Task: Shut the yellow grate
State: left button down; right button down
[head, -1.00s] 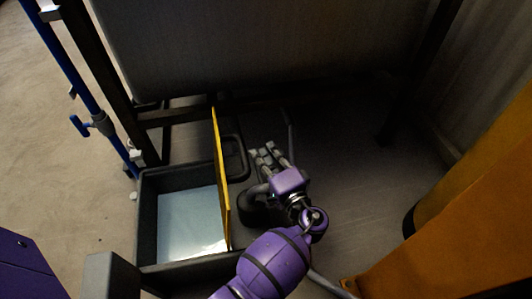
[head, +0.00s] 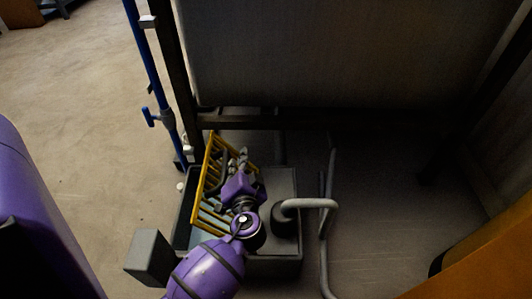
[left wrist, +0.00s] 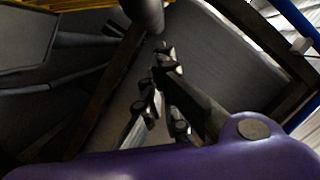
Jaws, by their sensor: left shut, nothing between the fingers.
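The yellow grate (head: 207,182) stands tilted over the open left part of the dark grey tank (head: 285,183) in the head view, its bars leaning left, not flat. My left gripper (head: 241,158) is on the grate's right side, close to its bars near the far end. I cannot tell if it touches them. Its fingers are shut and empty; they also show in the left wrist view (left wrist: 162,62). A yellow strip of the grate (left wrist: 62,5) shows at that view's top left. My right gripper is not in view.
A grey pipe (head: 310,204) bends up from the tank's right part. A dark frame with a big grey panel (head: 320,55) stands behind. A blue pole (head: 150,85) rises at the left. A grey block (head: 148,257) stands at the near left.

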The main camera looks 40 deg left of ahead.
aim_at(203, 170)
pick_arm(q)
jog(key=s+a+f+n+b, duration=0.1)
jog(key=s+a, duration=0.1)
jog(key=a, duration=0.1)
jog(key=s+a+f+n+h, duration=0.1)
jog(key=s+a, duration=0.1)
jog(key=a, duration=0.1)
jog(key=s+a+f+n+b, duration=0.1)
jog(key=s+a+f, duration=0.1)
jog(key=a, duration=0.1)
jog(key=shift+f+n+h+b, duration=0.1)
jog(key=shift+n+h+b, duration=0.2)
jog(key=shift+n+b, duration=0.1)
jog(key=shift+s+a+f+n+t, duration=0.3)
jog(key=shift+s+a+f, duration=0.1)
jog(key=shift+a, duration=0.05)
jog(key=shift+r, duration=0.3)
notch_tip(203, 170, up, 10)
jog(key=shift+f, duration=0.25)
